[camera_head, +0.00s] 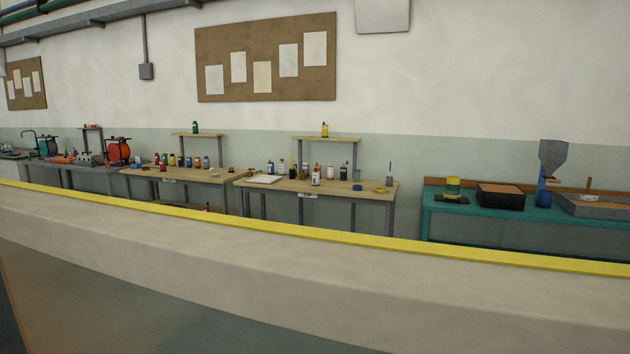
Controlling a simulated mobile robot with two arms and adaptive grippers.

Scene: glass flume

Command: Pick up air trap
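I cannot make out the air trap in the head view. Several small bottles and jars stand on the far benches, too small to tell one for certain. Neither of my grippers is in view.
A long pale wall or beam with a yellow edge strip (330,235) crosses the view close in front. Beyond it stand a wooden bench (372,192) with bottles, another wooden bench (215,176), a grey bench (90,172) at left, and a teal bench (470,209) with a black box (500,197).

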